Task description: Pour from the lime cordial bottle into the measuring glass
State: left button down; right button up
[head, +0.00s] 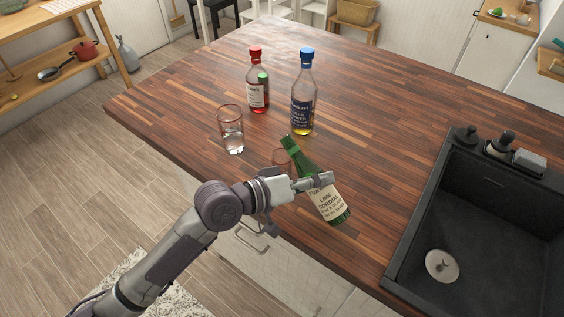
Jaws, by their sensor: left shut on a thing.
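The lime cordial bottle (325,203) is green with a cream label, and my left gripper (316,182) is shut on its middle. The bottle leans, its green-topped neck towards the upper left and its base towards the lower right. A small glass (281,157) shows partly behind my gripper and beside the bottle's neck; its lower part is hidden. A taller clear glass (232,133) with a reddish rim stands further left, with some clear content low in it. I cannot tell for sure which one is the measuring glass. My right gripper is not in view.
A red-capped bottle (258,89) and a blue-capped bottle (303,104) stand upright behind the glasses on the wooden counter (400,120). A dark sink (490,215) lies at the right, with dispensers on its rim. The counter between bottles and sink is clear.

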pick_arm(q)
jog(key=shift+s+d+f+n+h+b, duration=0.2)
jog(key=shift+f+n+h+b, duration=0.1)
jog(key=shift+f+n+b, duration=0.4)
jog(key=shift+s+r, duration=0.1)
jog(key=shift+r, duration=0.7)
jog(key=shift+s+d+r+n+h, duration=0.15)
jog(key=shift+r+n+h, duration=0.1)
jog(key=shift+n+h, duration=0.2)
jog(key=shift+r+n+p, duration=0.4)
jog(key=shift+r+n, duration=0.15)
jog(key=shift+r, duration=0.1)
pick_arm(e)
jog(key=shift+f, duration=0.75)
pick_arm(q)
jog(key=shift+r+h, duration=0.2)
jog(key=shift+h, duration=0.05)
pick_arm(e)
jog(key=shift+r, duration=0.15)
pick_arm(q)
jog(key=shift+r+n+h, duration=0.15)
jog(key=shift+n+h, duration=0.15)
jog(key=shift+n, duration=0.6)
dwell(0.8)
